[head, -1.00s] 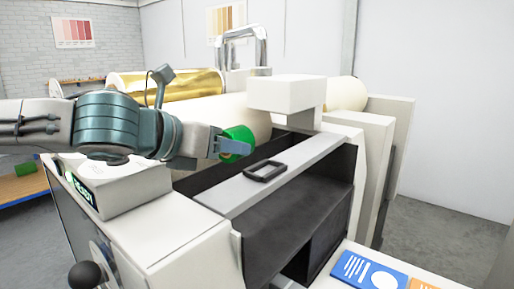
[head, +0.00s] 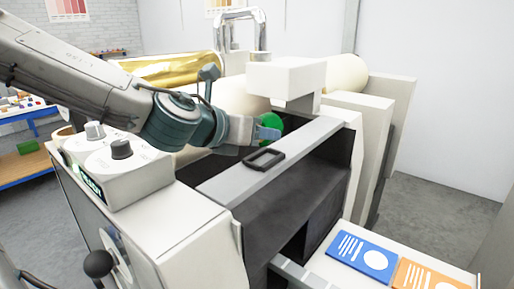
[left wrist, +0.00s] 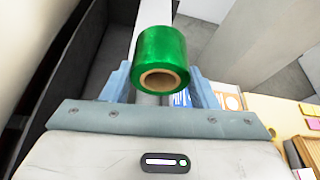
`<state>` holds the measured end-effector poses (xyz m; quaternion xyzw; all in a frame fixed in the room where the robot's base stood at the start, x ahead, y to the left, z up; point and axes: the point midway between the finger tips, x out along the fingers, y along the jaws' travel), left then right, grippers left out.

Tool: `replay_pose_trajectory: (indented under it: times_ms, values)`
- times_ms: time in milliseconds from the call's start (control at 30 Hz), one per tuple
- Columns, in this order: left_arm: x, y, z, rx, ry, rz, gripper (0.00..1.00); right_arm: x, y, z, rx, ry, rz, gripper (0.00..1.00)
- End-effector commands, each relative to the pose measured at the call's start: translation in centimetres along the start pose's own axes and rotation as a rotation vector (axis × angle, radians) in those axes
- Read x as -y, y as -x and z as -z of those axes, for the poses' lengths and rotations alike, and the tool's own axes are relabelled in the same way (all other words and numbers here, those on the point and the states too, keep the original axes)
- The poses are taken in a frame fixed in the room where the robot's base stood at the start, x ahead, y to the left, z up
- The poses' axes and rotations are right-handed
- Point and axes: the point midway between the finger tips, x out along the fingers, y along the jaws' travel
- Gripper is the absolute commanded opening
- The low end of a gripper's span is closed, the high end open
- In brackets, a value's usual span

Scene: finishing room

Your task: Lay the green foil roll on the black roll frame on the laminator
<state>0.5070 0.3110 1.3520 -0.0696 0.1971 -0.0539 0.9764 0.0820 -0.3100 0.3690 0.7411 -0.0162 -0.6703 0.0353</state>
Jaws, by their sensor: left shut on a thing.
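My left gripper (head: 262,134) is shut on the green foil roll (head: 271,122). It holds the roll just behind the grey bar of the laminator, close to the black roll frame (head: 264,159), which lies on that bar and looks empty. The fingers hide part of the roll in the head view. In the left wrist view the roll (left wrist: 160,55) sits between the two fingers, its brown core end facing the camera. The black roll frame does not show there. I cannot make out my right gripper.
The laminator's white head block (head: 286,77) stands close behind and right of the roll. A control box with knobs (head: 118,160) stands left, under my left arm. Blue (head: 362,256) and orange (head: 428,275) cards lie on the front right shelf. A gold roll (head: 170,69) is behind.

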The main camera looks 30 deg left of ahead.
Motion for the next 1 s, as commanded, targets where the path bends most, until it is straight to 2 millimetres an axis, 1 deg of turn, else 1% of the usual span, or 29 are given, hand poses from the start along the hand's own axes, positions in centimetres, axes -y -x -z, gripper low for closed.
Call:
replay_pose_trajectory:
  times_ms: [67,100,167,300,600,767,800,900,1000]
  values:
    - [0.0,-0.5,0.3,-0.005,-0.003,0.000,0.29,0.0,0.0,0.0,0.000,0.000,0.000,0.36]
    - [-0.1,-0.7,1.0,-0.009,0.000,0.002,0.29,0.0,0.2,0.0,0.000,0.000,0.000,0.36]
    - [-0.2,-1.0,1.8,-0.007,0.002,0.002,0.29,0.0,0.5,0.1,0.001,0.000,0.000,0.36]
    - [-0.4,-1.5,2.9,-0.004,0.001,0.001,0.29,-0.1,0.7,0.1,0.001,0.000,-0.001,0.36]
    - [-0.5,-1.6,3.1,-0.001,-0.002,0.001,0.29,-0.1,0.6,0.1,0.001,0.000,-0.001,0.36]
    - [-0.6,-1.8,3.6,-0.001,-0.002,0.001,0.29,-0.1,0.0,0.0,0.001,0.000,-0.001,0.36]
    - [-0.6,-1.7,3.5,-0.001,-0.002,0.001,0.57,-0.1,0.1,0.0,0.000,0.000,-0.001,0.36]
    - [-0.5,-1.7,3.5,-0.001,-0.002,0.001,0.75,-0.1,0.2,0.0,0.000,0.000,-0.001,0.36]
    - [-0.5,-1.7,3.5,-0.001,-0.002,0.001,0.75,-0.1,0.2,0.0,0.000,0.000,-0.001,0.36]
